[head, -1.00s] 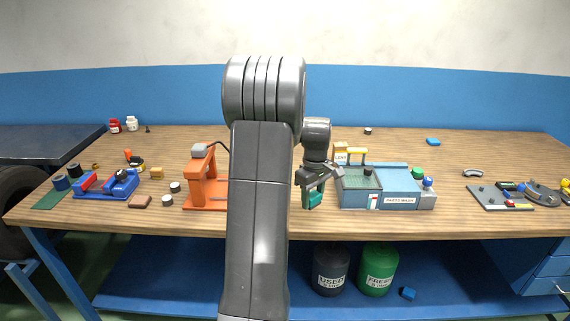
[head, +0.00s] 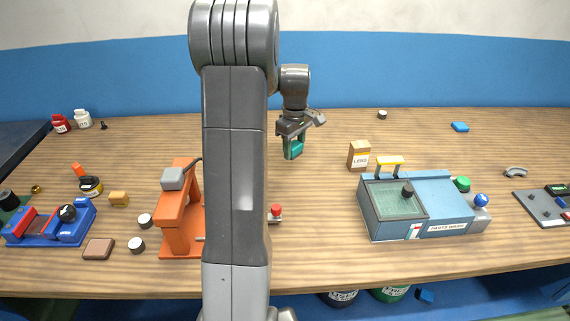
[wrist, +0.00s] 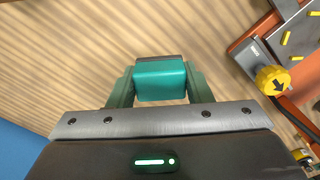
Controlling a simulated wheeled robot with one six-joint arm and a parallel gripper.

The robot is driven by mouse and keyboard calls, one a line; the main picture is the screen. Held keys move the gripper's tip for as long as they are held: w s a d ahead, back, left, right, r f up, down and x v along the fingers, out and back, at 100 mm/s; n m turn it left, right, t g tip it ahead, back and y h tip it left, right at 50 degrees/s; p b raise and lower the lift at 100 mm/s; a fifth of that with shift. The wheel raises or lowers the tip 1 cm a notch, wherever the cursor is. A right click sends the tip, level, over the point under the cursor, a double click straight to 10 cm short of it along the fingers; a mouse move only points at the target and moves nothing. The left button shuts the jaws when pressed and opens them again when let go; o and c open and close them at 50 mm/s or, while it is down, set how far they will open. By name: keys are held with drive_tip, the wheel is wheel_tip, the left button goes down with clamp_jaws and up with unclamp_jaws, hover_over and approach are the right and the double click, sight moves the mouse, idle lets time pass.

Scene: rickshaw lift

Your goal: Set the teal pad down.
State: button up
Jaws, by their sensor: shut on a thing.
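My gripper (head: 292,150) is shut on the teal pad (head: 293,149), a small teal block. In the head view the gripper points down over the wooden workbench, right of my own arm link and behind the orange press. In the wrist view the teal pad (wrist: 160,80) sits between the two green fingers of my gripper (wrist: 160,88), with a dark edge on its far side. Bare wood shows beyond it. I cannot tell exactly how high the pad is above the bench.
The workbench (head: 330,190) is clear around the gripper. The orange press (head: 181,225) stands front left, partly behind my arm. The blue parts washer (head: 445,205) and a lens box (head: 359,155) stand to the right. A yellow knob (wrist: 273,80) shows at right in the wrist view.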

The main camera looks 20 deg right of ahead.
sight(293, 178)
drive_tip(key=shift+w+f, duration=0.2)
drive_tip(key=shift+w, duration=0.1)
wheel_tip(293, 178, down, 10)
drive_tip(key=shift+r+p, duration=0.25)
drive_tip(key=shift+p, duration=0.15)
drive_tip(key=shift+f, duration=0.25)
drive_tip(key=o, duration=1)
drive_tip(key=shift+r, duration=0.1)
wheel_tip(293, 178, up, 12)
drive_tip(key=shift+r+b, duration=0.15)
drive_tip(key=shift+b, duration=0.15)
